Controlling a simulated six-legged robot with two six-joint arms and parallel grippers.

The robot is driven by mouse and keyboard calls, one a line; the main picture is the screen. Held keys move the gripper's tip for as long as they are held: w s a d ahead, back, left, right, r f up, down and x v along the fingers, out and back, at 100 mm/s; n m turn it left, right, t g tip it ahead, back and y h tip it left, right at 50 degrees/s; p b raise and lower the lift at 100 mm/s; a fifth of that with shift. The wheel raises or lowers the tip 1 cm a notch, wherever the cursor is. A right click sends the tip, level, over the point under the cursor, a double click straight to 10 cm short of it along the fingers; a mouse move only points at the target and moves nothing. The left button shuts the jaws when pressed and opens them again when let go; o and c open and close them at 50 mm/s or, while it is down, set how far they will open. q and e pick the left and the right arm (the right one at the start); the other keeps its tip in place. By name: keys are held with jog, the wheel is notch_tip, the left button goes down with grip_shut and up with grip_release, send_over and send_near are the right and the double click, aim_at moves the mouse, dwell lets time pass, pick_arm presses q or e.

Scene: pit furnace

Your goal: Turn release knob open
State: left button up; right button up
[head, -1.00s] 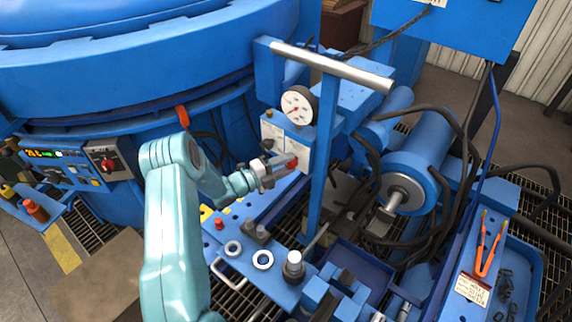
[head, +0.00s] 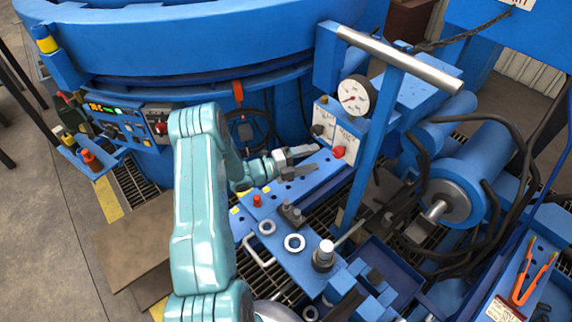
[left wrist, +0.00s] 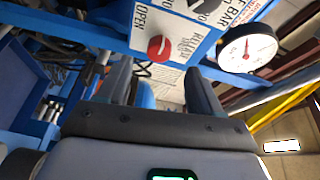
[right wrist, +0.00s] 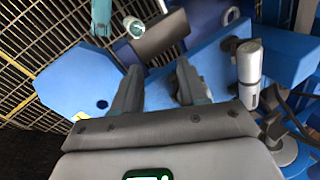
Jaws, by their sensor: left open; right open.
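The red release knob (head: 339,151) sits on the white-faced panel (head: 345,137) below a round gauge. In the left wrist view, the knob appears just beyond and above the gap between the fingertips (left wrist: 158,68). My right gripper (right wrist: 158,78) is open and empty in the right wrist view, over blue metal parts; I cannot make it out in the head view.
The pressure gauge (head: 356,96) is above the panel. A blue upright post (head: 372,150) with a steel crossbar (head: 400,60) stands right of it. A blue bench plate (head: 285,255) with rings and a black-based knob lies below. A tray with orange-handled pliers (head: 533,277) is at right.

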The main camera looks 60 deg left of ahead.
pick_arm(q)
jog(key=v, duration=0.8)
jog(key=shift+s, duration=0.4)
jog(key=shift+s+a, duration=0.1)
